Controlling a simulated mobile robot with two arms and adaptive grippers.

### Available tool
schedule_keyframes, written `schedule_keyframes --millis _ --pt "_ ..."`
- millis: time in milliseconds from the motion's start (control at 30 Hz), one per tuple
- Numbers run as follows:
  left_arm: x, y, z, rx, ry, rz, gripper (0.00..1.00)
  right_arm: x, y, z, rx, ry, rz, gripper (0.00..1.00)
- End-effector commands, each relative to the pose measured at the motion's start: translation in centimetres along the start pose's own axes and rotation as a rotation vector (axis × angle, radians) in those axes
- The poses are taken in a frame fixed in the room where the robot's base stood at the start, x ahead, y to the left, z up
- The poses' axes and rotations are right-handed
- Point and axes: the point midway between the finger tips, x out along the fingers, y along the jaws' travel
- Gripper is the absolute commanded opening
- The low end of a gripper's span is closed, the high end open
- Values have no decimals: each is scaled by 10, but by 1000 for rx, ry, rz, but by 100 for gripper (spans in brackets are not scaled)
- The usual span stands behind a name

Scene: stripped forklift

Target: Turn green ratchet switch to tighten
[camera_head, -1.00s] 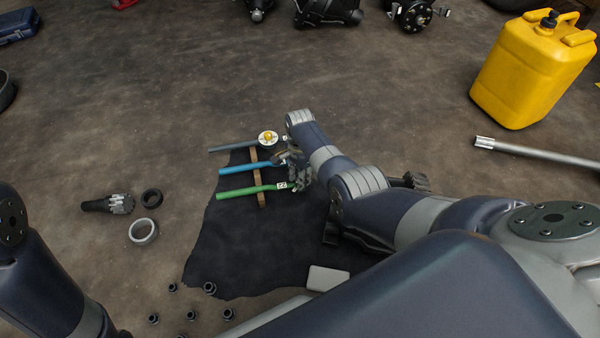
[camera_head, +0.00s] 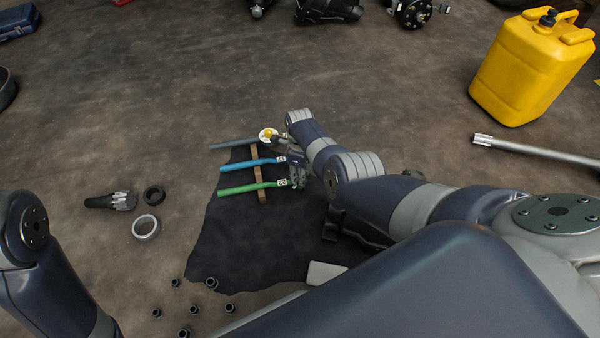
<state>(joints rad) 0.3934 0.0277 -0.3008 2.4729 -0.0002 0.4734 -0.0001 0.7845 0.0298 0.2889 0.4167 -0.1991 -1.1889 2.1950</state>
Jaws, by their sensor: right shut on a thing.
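The green ratchet (camera_head: 245,188) lies on a dark cloth (camera_head: 240,236), its handle to the left and its head to the right. A blue ratchet (camera_head: 247,162) and a grey one (camera_head: 232,144) with a round yellow-and-white head lie above it, all across a wooden strip (camera_head: 260,178). My right gripper (camera_head: 296,173) is at the head end of the green and blue ratchets. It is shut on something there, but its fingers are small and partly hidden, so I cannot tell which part. My left arm shows at the lower left; its gripper is out of view.
A black socket tool (camera_head: 110,201), a black ring (camera_head: 153,196) and a grey ring (camera_head: 145,227) lie left of the cloth. Several small nuts (camera_head: 190,309) lie at the lower left. A yellow canister (camera_head: 532,68) and a metal bar (camera_head: 535,150) are at the right.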

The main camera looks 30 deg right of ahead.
Motion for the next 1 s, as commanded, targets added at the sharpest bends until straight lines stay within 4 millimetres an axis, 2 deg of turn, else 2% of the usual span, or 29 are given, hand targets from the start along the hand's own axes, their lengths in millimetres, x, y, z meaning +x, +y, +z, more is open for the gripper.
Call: schedule_keyframes --millis 200,433,1000 --pt "0 0 0 0 0 2 40 0 1 0 146 0 0 2" --pt "-1 0 1 1 -2 3 40 0 1 0 239 0 0 2" --pt "-1 0 2 1 -3 3 40 0 1 0 278 0 0 2"
